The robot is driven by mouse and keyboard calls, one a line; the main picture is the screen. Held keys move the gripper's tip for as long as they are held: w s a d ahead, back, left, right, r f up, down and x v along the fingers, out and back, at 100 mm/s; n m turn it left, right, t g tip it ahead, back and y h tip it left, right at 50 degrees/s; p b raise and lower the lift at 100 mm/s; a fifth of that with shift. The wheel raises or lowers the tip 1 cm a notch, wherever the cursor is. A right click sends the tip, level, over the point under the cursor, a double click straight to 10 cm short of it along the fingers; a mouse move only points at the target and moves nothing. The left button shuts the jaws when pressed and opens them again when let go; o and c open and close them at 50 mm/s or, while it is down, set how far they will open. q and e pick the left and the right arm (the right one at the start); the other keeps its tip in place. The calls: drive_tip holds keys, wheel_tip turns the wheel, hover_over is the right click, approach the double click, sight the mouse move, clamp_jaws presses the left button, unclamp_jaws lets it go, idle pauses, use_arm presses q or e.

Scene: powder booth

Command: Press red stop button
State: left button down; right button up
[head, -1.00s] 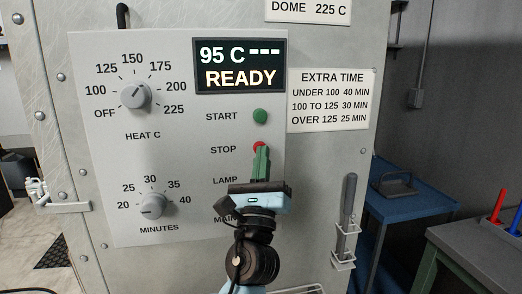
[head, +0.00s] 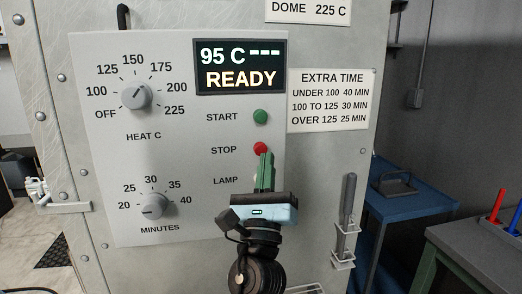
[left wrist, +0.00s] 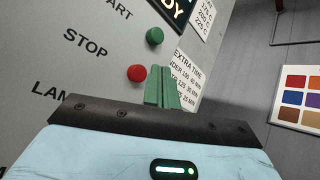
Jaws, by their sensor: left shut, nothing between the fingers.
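The red stop button (head: 260,148) sits on the grey control panel (head: 190,225), right of the word STOP. It also shows in the left wrist view (left wrist: 137,73), left of my fingertips. My left gripper (head: 266,158) is shut and empty, its green fingers pointing up at the panel. In the head view the fingertips overlap the lower right edge of the button. In the left wrist view the gripper (left wrist: 162,72) appears beside the button; I cannot tell whether they touch. My right gripper is in neither view.
The green start button (head: 260,117) is just above the stop button. The display (head: 239,66) reads 95 C and READY. Dials for heat (head: 135,96) and minutes (head: 152,206) are at left. A grey-handled tool (head: 347,200) hangs in a rack at right.

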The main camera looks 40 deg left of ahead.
use_arm(q)
drive_tip(key=shift+s+d, duration=1.05)
drive_tip(key=shift+d, duration=0.15)
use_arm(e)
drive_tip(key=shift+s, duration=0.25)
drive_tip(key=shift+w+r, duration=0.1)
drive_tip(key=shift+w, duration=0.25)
